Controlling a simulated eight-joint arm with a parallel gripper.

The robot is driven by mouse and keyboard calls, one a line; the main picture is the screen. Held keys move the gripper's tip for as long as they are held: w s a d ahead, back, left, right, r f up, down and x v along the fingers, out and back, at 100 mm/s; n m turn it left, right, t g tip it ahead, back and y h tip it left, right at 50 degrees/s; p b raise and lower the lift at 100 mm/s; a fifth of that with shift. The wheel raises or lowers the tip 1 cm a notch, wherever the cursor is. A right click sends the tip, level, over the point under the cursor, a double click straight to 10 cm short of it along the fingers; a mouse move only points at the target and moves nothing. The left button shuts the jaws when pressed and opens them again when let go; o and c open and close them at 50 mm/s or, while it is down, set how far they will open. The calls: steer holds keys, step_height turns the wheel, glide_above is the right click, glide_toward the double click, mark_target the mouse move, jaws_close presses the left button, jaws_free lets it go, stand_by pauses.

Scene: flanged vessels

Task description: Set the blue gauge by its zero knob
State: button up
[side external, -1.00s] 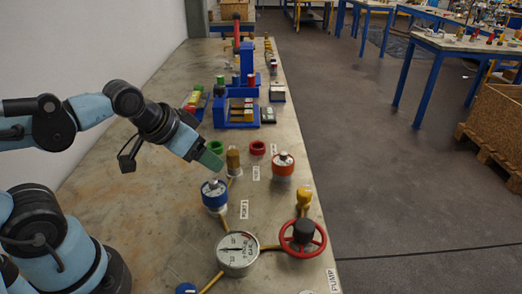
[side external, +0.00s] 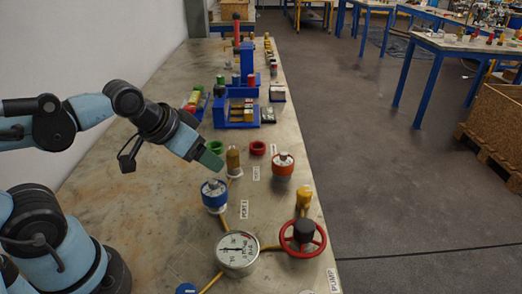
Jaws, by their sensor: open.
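The blue gauge (side external: 214,195) stands upright on the bench, with a blue body, a pale top and a small dark knob (side external: 212,184) on it. My gripper (side external: 209,161) hangs above and behind it, tilted down to the right, with greenish fingertips. It is open, apart from the gauge, and holds nothing that I can see. The gap between the fingers is hard to make out from this side. The gauge's reading is too small to read.
An orange gauge (side external: 283,166) and a brown post (side external: 234,161) stand beyond the blue gauge. A large white dial (side external: 237,251) and a red handwheel (side external: 303,238) stand nearer. Yellow pipes cross the bench (side external: 135,205). Its left side is mostly clear.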

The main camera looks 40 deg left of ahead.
steer(key=shift+w+r, duration=0.1)
steer(key=shift+r, duration=0.05)
steer(key=c, duration=0.4)
step_height(320, 180, up, 5)
steer(key=m+g, duration=0.5)
steer(key=g, duration=0.2)
glide_above(213, 181)
steer(key=shift+f, duration=5.9)
steer(key=shift+n, duration=0.3)
jaws_close()
